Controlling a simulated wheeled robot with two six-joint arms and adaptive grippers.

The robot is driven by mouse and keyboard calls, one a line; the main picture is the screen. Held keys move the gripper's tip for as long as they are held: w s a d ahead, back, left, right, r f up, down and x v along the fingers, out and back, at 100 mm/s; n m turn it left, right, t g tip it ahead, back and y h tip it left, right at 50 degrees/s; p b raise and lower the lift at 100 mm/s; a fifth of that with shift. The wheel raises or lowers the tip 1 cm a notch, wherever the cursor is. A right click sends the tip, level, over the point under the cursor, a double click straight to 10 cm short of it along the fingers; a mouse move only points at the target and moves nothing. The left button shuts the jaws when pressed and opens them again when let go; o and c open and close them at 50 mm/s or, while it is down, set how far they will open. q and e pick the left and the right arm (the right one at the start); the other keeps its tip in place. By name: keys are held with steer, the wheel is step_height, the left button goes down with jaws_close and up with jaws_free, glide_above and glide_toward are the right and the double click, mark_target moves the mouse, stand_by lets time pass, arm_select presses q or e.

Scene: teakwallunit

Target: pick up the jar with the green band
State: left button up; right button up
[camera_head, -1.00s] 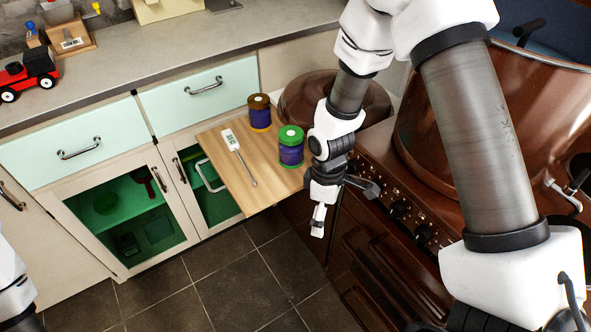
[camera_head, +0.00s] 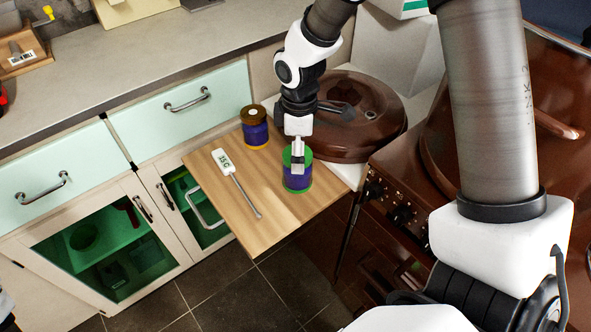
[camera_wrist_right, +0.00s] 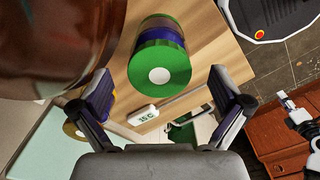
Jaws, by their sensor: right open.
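The jar with the green band (camera_head: 297,181) has a green top and a purple-blue body and stands upright near the right edge of the wooden board. In the right wrist view the jar (camera_wrist_right: 160,58) shows its green end with a white disc, ahead of the fingers. My right gripper (camera_head: 298,160) is open above and in front of the jar, overlapping its top in the head view; contact cannot be told. In the wrist view its two fingers (camera_wrist_right: 165,97) are spread with nothing between the pads. A white and black piece of my left arm (camera_wrist_right: 300,120) shows at the right of the wrist view.
A brown-topped jar (camera_head: 254,127) stands on the board (camera_head: 222,192), left of and behind the green one. A white thermometer (camera_head: 235,182) lies on the board. A brown domed lid (camera_head: 372,105) is close on the right. Mint drawers (camera_head: 165,110) and the grey counter (camera_head: 110,65) are behind.

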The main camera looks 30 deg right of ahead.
steer(key=f, duration=0.4)
steer(key=shift+w+a+f, duration=0.1)
steer(key=shift+w+f, duration=0.05)
steer(key=shift+w, duration=0.05)
steer(key=shift+s, duration=0.1)
steer(key=c, duration=1.6)
